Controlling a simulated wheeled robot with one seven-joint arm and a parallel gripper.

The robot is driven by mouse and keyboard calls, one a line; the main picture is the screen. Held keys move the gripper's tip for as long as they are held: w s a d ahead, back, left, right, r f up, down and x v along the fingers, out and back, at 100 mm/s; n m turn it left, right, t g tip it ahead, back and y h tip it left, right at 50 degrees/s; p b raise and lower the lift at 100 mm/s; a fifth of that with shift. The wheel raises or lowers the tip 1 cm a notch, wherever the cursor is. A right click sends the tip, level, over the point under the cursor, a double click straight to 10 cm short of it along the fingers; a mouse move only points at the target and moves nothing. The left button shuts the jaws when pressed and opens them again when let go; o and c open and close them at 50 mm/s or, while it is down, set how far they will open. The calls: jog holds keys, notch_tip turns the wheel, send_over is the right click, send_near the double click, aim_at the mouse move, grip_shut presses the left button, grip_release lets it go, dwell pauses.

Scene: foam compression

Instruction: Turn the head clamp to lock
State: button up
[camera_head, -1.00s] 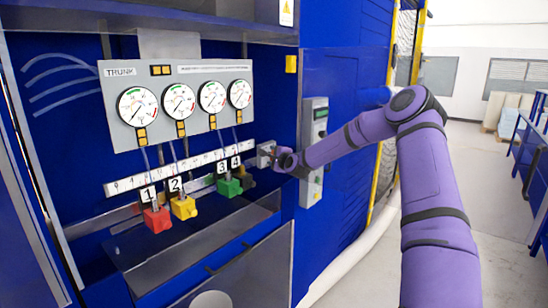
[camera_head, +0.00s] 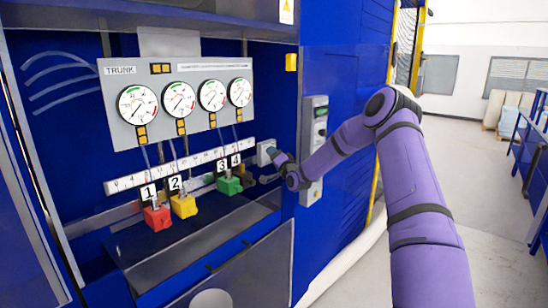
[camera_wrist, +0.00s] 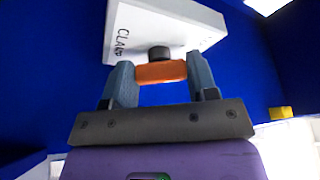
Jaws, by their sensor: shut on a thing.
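The head clamp is a white box (camera_wrist: 185,28) with lettering that reads like "CLAMP", on a blue wall in the wrist view. An orange handle (camera_wrist: 160,72) stands out from it on a dark round hub (camera_wrist: 159,53). My gripper (camera_wrist: 162,76) is shut on the orange handle, with one grey finger at each end of it. In the head view the small pale clamp box (camera_head: 265,152) is right of the white scale, and my gripper (camera_head: 274,157) is against its front. The handle is hidden there, and its lock position cannot be read.
A gauge panel (camera_head: 183,98) marked TRUNK is left of the clamp. Numbered red (camera_head: 157,218), yellow (camera_head: 184,207) and green (camera_head: 229,186) blocks sit below the scale. A grey switch box (camera_head: 314,150) stands close behind my forearm.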

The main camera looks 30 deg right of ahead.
jog(key=shift+f+n+y, duration=0.15)
jog(key=shift+n+y, duration=0.15)
jog(key=shift+n, duration=0.8)
jog(key=shift+n+t, duration=0.3)
jog(key=o, duration=0.9)
jog(key=v, duration=1)
jog(key=shift+s+d, duration=0.15)
jog(key=shift+s, duration=0.25)
